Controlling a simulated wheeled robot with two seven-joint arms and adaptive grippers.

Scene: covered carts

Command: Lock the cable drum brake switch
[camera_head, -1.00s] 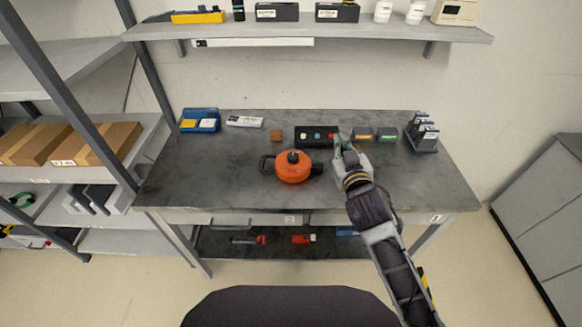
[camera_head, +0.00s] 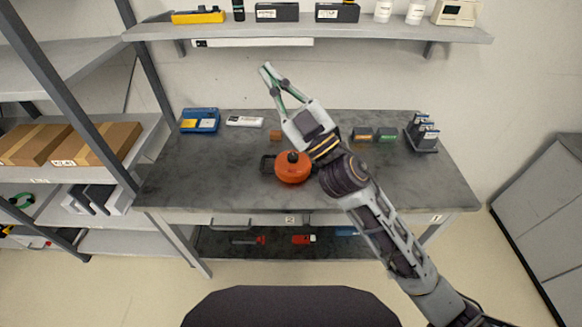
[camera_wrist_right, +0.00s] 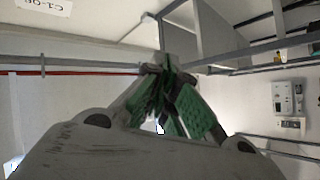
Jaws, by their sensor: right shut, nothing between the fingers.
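The cable drum (camera_head: 292,170) is orange with a dark knob on top and a dark handle at its left side. It stands upright on the grey worktable (camera_head: 200,180). Whether the knob is the brake switch, I cannot tell. My right gripper (camera_head: 266,68) is raised above the table, in front of the wall. It is shut and empty, pointing up and left, apart from the drum. The right wrist view shows its green finger pads (camera_wrist_right: 170,100) close together against walls and shelving, with no drum in sight. My left gripper is not in view.
A blue case (camera_head: 200,120), a white label box (camera_head: 245,121) and a brown block (camera_head: 275,135) lie along the table's back. Dark boxes (camera_head: 386,134) and a dark rack (camera_head: 422,137) stand at right. A wall shelf (camera_head: 300,30) runs above.

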